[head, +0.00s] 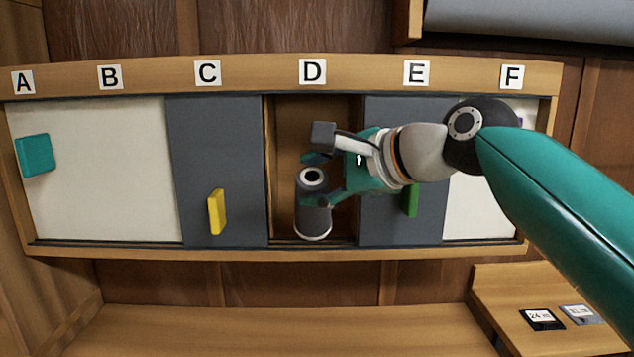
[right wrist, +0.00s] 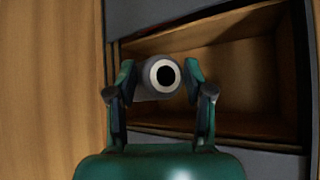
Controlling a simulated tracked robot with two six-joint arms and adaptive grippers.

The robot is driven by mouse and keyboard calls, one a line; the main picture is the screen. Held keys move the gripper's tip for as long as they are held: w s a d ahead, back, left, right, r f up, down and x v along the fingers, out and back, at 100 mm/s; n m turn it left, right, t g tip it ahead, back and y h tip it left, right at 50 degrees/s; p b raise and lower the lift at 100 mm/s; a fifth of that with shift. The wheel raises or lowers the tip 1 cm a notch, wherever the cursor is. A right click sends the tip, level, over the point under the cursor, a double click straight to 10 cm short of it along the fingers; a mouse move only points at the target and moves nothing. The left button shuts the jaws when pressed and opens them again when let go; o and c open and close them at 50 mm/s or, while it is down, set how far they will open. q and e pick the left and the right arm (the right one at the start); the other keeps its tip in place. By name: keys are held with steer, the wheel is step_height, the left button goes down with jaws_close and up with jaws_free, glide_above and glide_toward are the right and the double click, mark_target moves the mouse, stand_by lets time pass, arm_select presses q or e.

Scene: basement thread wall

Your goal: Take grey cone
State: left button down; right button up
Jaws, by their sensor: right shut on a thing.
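The grey cone (head: 314,221) stands roughly upright in front of the open section under label D, its round top with a dark hole facing me. My right gripper (head: 311,180) is shut on it near its top, coming from the right. In the right wrist view, the cone's pale ring and dark hole (right wrist: 162,75) show between the two fingers (right wrist: 155,80). I cannot tell whether the cone's base touches the cabinet's lower edge. My left gripper is in neither view.
The cabinet has a white panel (head: 105,190) with a teal handle, a grey panel (head: 190,140) with a yellow handle, and a grey panel with a green handle (head: 410,202), partly behind my right arm. Two small cards (head: 542,319) lie on a wooden ledge at lower right.

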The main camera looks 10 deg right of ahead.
steer(key=s+a+b, duration=0.1)
steer(key=s+b, duration=0.1)
steer(key=s, duration=1.4)
steer(key=shift+a+r, duration=0.15)
steer(key=shift+r, duration=0.05)
steer(key=m+g+p, duration=0.1)
steer(key=g+p, duration=0.1)
steer(key=p, duration=0.4)
steer(key=m+g+p, duration=0.1)
steer(key=g+p, duration=0.2)
steer(key=p, duration=0.3)
steer(key=shift+m+h, duration=0.4)
